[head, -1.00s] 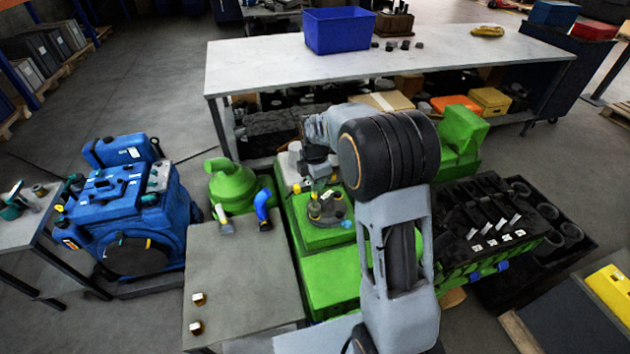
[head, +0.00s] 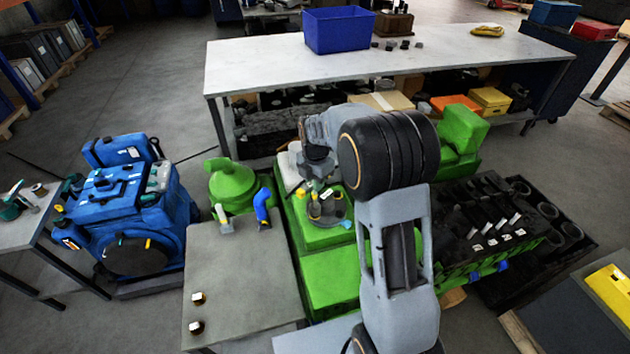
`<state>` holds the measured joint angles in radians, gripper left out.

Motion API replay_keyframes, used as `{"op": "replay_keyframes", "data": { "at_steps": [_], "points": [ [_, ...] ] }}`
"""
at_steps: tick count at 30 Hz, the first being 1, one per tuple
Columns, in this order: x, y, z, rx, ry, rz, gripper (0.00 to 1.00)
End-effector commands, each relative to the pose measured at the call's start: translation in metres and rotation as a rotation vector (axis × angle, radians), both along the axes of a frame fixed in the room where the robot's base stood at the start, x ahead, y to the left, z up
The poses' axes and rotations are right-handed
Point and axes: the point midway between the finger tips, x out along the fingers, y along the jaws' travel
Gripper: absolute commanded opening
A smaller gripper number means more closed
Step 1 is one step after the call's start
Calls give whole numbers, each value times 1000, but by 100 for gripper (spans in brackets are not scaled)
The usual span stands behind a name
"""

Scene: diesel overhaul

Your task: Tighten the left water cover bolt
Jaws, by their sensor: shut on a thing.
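The green engine block (head: 330,280) stands in front of me with a round grey-olive cover (head: 327,210) on its top, which I take as the water cover. My gripper (head: 314,192) points down over the left part of this cover. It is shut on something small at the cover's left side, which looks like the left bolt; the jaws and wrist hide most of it. A small yellow part (head: 300,193) shows beside the jaws. Whether the bolt head sits flush cannot be seen.
A grey side table (head: 235,270) holds two brass-coloured hex pieces (head: 198,298), a grey-handled tool (head: 222,218) and a blue-handled tool (head: 263,208). A blue engine (head: 135,210) stands left. A white bench (head: 260,65) with a blue bin (head: 340,30) lies behind. Black engine parts (head: 490,225) are at right.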

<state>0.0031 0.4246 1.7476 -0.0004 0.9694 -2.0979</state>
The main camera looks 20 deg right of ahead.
Motion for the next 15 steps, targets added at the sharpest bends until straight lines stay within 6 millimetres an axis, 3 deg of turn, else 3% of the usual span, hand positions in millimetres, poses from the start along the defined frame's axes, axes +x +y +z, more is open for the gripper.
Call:
{"op": "replay_keyframes", "data": {
  "at_steps": [10,15],
  "points": [
    [0,0,-11,0,0,-10,0],
    [0,0,-12,0,0,-193,0]
  ]
}}
